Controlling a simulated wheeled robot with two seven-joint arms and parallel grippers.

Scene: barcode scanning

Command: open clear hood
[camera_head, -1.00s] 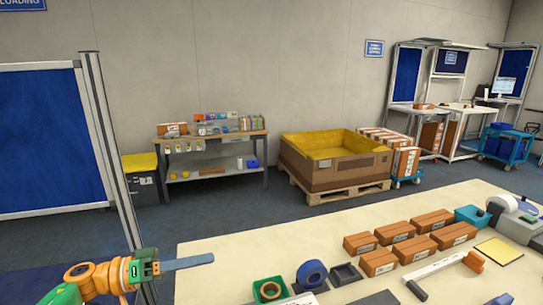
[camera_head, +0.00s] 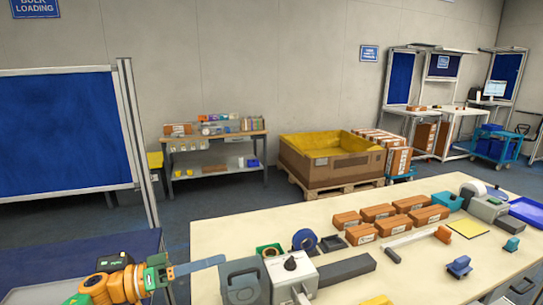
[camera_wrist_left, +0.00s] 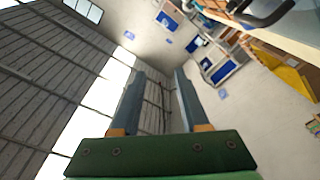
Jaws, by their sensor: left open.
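My left gripper (camera_head: 222,261) comes in from the lower left of the head view, its blue-grey fingers pointing right over the table's near left edge. In the left wrist view (camera_wrist_left: 160,75) the two fingers stand apart with nothing between them. In the head view they lie just left of a grey device with a handle (camera_head: 240,283) and a white boxy unit (camera_head: 291,272), apparently without contact, though depth is unclear. I cannot make out a clear hood in either view. My right gripper is not in view.
The cream table (camera_head: 225,232) holds several brown boxes (camera_head: 375,212), a blue tape roll (camera_head: 304,239), a dark grey bar (camera_head: 346,270) and a yellow pad (camera_head: 466,228). A blue panel with a metal post (camera_head: 137,140) stands at left.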

